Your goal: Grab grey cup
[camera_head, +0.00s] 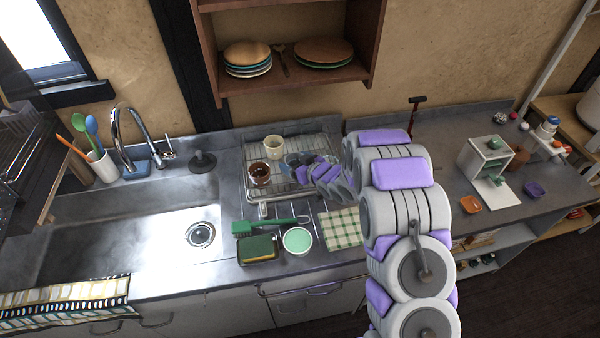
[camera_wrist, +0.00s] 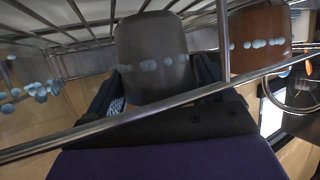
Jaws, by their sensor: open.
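The grey cup (camera_wrist: 152,50), with a band of pale blue dots, fills the upper middle of the wrist view. My gripper (camera_wrist: 157,88) is open, with one dark finger on each side of the cup. I cannot tell whether the fingers touch it. In the head view my gripper (camera_head: 294,164) is low over the dish rack (camera_head: 248,186), and the arm's end largely hides the grey cup there. A metal rack bar crosses in front of the cup in the wrist view.
A brown cup (camera_head: 260,173) stands close beside, also at right in the wrist view (camera_wrist: 259,40). A cream cup (camera_head: 273,147) is behind it. In front lie a green brush (camera_head: 270,225), a sponge (camera_head: 258,248), a mint bowl (camera_head: 298,240) and a checked cloth (camera_head: 341,229).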

